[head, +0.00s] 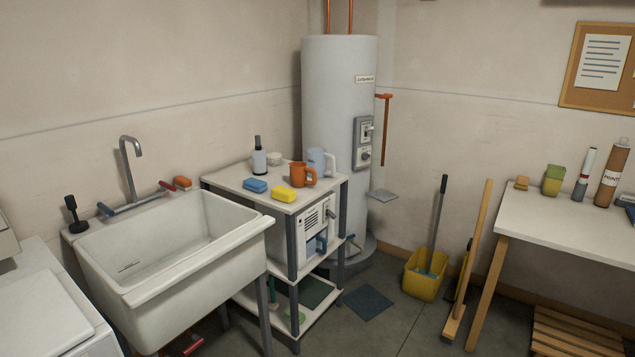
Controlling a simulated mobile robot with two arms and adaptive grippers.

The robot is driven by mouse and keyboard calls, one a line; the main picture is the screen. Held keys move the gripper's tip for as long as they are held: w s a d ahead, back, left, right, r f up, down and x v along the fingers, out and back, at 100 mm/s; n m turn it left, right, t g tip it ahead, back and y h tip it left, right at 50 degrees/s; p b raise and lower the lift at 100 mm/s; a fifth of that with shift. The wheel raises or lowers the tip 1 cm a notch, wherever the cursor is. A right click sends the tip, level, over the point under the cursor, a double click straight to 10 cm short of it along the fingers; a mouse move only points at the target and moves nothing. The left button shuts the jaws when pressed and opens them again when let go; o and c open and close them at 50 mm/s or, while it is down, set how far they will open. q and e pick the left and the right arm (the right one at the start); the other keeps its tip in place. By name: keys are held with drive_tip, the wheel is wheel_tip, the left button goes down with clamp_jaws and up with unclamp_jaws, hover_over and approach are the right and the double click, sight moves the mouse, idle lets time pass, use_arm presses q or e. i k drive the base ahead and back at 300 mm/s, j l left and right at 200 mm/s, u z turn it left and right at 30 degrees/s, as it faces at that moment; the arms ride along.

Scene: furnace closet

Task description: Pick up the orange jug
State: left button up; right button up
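The orange jug (298,174) stands upright on the white top of a small shelf unit (233,181), in front of the tall grey water heater. Its handle points to the right. A light blue jug (317,160) stands close behind it to the right. A yellow sponge (284,194) lies just in front of the orange jug, and a blue sponge (255,185) lies to its left. Neither of my grippers shows in the head view.
A deep white sink (190,255) stands left of the shelf unit. The water heater (335,95) rises behind it. A bottle (259,157) and white bowl (274,159) stand at the back of the top. A yellow bucket (422,284) and broom (470,260) stand right. Some floor is clear.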

sight(299, 169)
drive_tip(key=i+z, duration=0.15)
drive_tip(key=i, duration=1.25)
